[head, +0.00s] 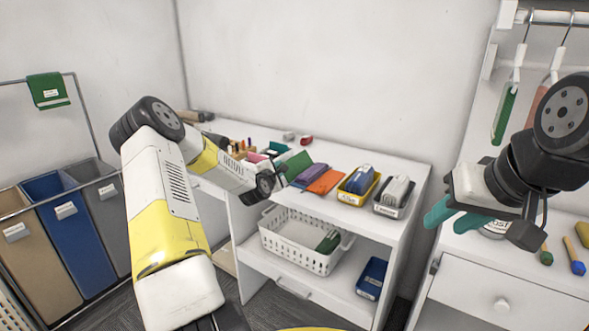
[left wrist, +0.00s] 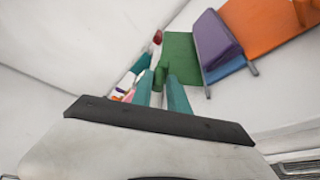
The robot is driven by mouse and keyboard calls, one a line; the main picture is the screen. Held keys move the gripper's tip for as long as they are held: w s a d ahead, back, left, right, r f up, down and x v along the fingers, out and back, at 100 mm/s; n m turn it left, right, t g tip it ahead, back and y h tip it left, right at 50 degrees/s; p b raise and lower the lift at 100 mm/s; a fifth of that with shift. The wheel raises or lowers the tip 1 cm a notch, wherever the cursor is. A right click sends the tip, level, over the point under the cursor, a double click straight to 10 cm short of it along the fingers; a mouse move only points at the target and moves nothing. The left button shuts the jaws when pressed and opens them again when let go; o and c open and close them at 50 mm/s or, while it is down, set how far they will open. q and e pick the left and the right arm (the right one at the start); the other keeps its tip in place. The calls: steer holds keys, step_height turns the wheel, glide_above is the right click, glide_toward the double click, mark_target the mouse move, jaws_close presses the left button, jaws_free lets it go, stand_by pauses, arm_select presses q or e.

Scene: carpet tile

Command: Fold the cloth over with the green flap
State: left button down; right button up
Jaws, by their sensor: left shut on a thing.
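The cloth's green flap (head: 299,164) stands up at the left of the cloth on the white worktop. The purple part (head: 312,174) and the flat orange part (head: 326,182) lie to its right. In the left wrist view the green flap (left wrist: 180,56) is at my left gripper's teal fingertips (left wrist: 162,82), which are shut on its lower edge. The purple part (left wrist: 214,40) and orange part (left wrist: 262,26) are beyond, with a blue strip under the purple. My right gripper (head: 452,216) is open and empty, over the right-hand cabinet, far from the cloth.
A yellow bin (head: 353,198) and a grey bin (head: 382,209) stand right of the cloth. Small items crowd the worktop at left. A white basket (head: 290,250) and blue tray (head: 371,279) sit on the shelf below. Tools hang at right.

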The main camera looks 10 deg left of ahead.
arm_select(q)
steer(key=shift+w+a+r+n+g+h, duration=0.15)
steer(key=shift+w+a+n+g, duration=0.1)
steer(key=shift+a+n, duration=0.35)
steer(key=shift+w+a+f+n+g+h, duration=0.15)
steer(key=shift+w+a+n, duration=0.1)
steer(key=shift+a+n, duration=0.3)
steer(key=shift+w+a+f+n+h, duration=0.15)
steer(key=shift+a+f+n+h, duration=0.25)
steer(key=shift+n, duration=0.25)
steer(key=a+f+n+g, duration=0.1)
steer(key=a+f+n+h, duration=0.1)
steer(key=n, duration=0.1)
steer(key=shift+w+f+g, duration=0.25)
steer(key=shift+w+g, duration=0.05)
steer(key=shift+g, duration=0.1)
steer(key=shift+a+f, duration=0.15)
steer(key=shift+f, duration=0.4)
steer(key=c, duration=1.4)
jaws_free()
steer(key=shift+f, duration=0.1)
